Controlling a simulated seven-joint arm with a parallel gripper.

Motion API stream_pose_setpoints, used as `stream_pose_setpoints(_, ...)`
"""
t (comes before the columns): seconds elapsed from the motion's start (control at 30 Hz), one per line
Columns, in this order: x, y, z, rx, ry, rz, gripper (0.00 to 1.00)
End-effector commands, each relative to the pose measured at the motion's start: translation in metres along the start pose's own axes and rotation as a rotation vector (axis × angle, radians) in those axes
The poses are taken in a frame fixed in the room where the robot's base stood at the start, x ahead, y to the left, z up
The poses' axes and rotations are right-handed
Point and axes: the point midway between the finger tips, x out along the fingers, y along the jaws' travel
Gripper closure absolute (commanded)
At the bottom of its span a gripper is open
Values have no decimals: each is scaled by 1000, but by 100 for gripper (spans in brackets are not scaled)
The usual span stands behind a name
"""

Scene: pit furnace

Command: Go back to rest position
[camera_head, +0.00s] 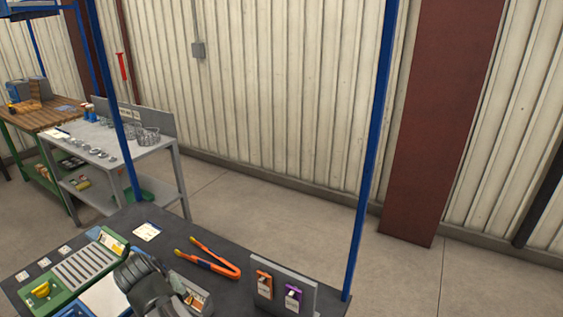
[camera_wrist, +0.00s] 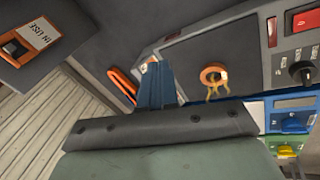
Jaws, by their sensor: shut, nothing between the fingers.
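My gripper (camera_wrist: 157,68) shows in the wrist view as narrow blue fingers, closed together with nothing between them, beyond a dark bar with screws. In the head view, a dark part of my arm (camera_head: 148,288) is over the front of the dark worktable (camera_head: 195,228); the fingertips cannot be made out there. In the wrist view, the fingers are beside a dark square panel with an orange ring and yellow prongs (camera_wrist: 214,74). I cannot tell whether they touch anything.
Orange tongs (camera_head: 215,262) lie right of my arm. A grey stand with orange and purple switches (camera_head: 283,287) is at the right edge. A green panel (camera_head: 112,243) is at left. Blue posts (camera_head: 371,150) rise from the table. A grey bench (camera_head: 110,150) stands behind.

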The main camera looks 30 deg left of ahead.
Motion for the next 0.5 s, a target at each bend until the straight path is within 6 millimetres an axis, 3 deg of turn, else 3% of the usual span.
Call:
stream_pose_setpoints(0.03, 2, 33, 9, 62, 10, 53, 100)
stream_pose_setpoints(0.2, 2, 135, 32, 266, 48, 250, 100)
stream_pose_setpoints(0.5, -14, 282, 96, 558, 109, 572, 100)
